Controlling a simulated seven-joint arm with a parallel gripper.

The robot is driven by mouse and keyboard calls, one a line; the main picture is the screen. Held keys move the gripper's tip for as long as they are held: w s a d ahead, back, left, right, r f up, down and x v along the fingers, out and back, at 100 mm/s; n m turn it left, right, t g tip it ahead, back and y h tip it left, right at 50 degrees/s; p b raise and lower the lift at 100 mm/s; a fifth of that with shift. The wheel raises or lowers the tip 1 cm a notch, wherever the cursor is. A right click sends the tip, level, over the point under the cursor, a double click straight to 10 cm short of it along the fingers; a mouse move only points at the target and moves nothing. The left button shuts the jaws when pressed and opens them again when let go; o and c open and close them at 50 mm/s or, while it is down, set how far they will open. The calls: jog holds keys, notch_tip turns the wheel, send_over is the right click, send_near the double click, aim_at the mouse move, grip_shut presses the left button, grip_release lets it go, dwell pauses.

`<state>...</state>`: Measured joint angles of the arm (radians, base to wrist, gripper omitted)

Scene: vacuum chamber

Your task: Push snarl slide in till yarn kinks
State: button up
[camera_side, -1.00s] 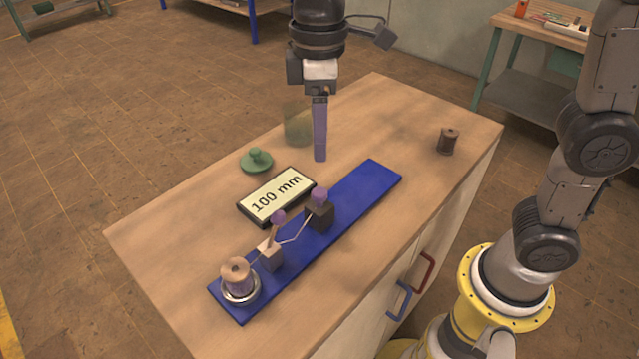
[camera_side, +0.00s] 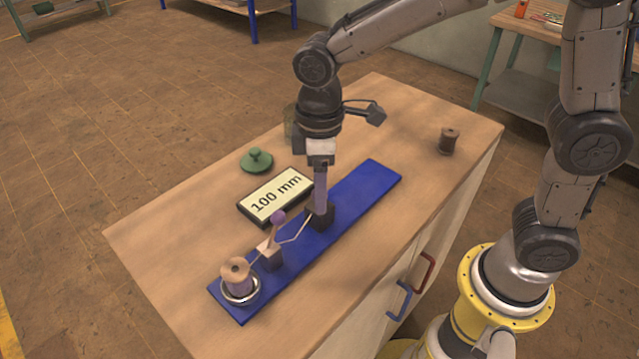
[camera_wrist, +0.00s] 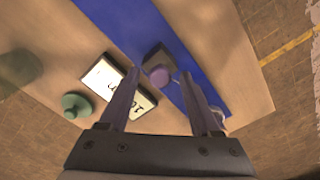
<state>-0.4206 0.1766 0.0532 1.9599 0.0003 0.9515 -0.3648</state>
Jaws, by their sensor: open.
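The blue board (camera_side: 368,185) lies along the bench top. On it sits a dark slide block (camera_side: 313,223), and its purple knob (camera_wrist: 158,75) shows in the wrist view. My gripper (camera_side: 319,208) is down at this block, its open fingers on either side of the knob in the wrist view (camera_wrist: 161,72); I cannot tell whether they touch it. Pale yarn (camera_side: 296,234) runs bent from the dark block to a wooden block (camera_side: 270,257) with a leaning purple-balled lever (camera_side: 277,217). A wooden spool (camera_side: 236,274) stands in a metal ring at the board's near-left end.
A "100 mm" sign (camera_side: 275,197) lies close beside the board. A green knobbed lid (camera_side: 256,161) and a greenish glass jar (camera_wrist: 20,68) stand beyond it. A dark spool (camera_side: 449,141) stands at the right. The board's right end is clear.

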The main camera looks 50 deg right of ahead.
grip_shut()
jog(key=shift+r, duration=0.1)
dwell(1.2)
